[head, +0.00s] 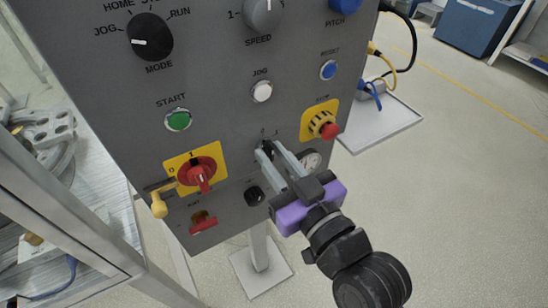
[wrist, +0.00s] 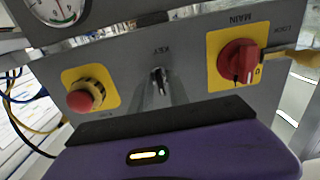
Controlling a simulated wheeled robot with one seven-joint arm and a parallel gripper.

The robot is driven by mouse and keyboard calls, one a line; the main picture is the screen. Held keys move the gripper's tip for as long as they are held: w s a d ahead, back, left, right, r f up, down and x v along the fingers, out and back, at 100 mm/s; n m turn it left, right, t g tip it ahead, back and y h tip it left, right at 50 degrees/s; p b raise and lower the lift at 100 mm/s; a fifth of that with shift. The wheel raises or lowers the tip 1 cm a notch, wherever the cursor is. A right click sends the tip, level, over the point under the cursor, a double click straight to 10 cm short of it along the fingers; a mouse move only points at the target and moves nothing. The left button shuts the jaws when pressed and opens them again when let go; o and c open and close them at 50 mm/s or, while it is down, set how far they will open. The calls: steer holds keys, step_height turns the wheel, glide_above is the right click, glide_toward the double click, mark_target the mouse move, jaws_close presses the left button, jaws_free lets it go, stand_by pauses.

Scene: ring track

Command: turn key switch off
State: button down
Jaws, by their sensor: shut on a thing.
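The key switch is on the grey control panel (head: 218,75), between the red main switch and the yellow-backed stop button; small 0 and 1 marks show above it in the head view. My gripper (head: 265,149) reaches it from the lower right, with its purple body below and its grey fingers shut on the key. In the wrist view my gripper's fingertips (wrist: 157,82) close at the switch, in the upper middle of the picture. The fingers hide most of the key, so I cannot tell its angle.
The red main switch (head: 201,177) on a yellow plate is left of my gripper. The red stop button (head: 328,131) is close on the right. A gauge (head: 311,160) is partly behind my fingers. A black knob (head: 254,196) is below. A metal frame (head: 70,215) stands left.

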stand_by(0.3)
steer(key=c, duration=1.5)
jaws_free()
steer(key=shift+c, duration=0.2)
steer(key=v, duration=0.7)
steer(key=shift+s+d+b, duration=0.25)
steer(key=shift+s+b, duration=0.1)
steer(key=shift+b, duration=0.1)
